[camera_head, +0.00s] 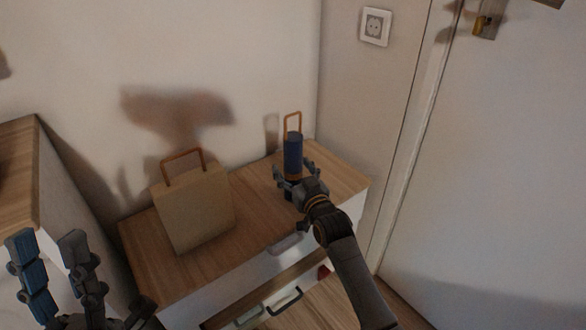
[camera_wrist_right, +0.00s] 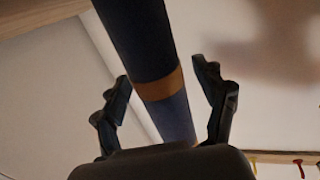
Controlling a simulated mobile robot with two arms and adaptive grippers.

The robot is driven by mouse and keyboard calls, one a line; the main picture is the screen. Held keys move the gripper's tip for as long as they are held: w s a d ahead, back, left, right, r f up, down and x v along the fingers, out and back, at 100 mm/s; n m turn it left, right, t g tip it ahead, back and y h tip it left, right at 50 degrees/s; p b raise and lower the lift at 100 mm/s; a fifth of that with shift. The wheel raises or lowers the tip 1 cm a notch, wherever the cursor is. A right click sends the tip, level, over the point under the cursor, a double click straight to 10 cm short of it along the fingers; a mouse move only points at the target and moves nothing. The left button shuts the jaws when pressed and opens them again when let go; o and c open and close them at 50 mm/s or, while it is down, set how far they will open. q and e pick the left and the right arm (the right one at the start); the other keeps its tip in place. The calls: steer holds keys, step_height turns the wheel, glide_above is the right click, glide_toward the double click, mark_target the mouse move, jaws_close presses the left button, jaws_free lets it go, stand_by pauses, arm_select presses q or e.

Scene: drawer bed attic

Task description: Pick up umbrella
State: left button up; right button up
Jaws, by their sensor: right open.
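The umbrella (camera_head: 293,152) is a dark blue cylinder with an orange-brown loop handle on top, standing upright on the wooden dresser top. In the right wrist view the umbrella (camera_wrist_right: 150,45) shows as a dark blue shaft with a brown band, running between the fingers. My right gripper (camera_head: 296,176) is at the umbrella with its open fingers on either side; in the wrist view the right gripper (camera_wrist_right: 168,95) shows gaps on both sides of the shaft. The umbrella's lower end is hidden behind my right gripper. My left gripper (camera_head: 52,252) is open and empty at the lower left.
A beige bag (camera_head: 195,208) with a brown handle stands on the dresser (camera_head: 140,238), left of the umbrella. A drawer (camera_head: 270,306) below is open. A wooden-topped cabinet (camera_head: 18,165) is at the left. Wall behind, white door (camera_head: 500,170) at right.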

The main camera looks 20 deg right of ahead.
steer(key=c, duration=1.3)
steer(key=shift+c, duration=0.6)
steer(key=shift+r, duration=0.1)
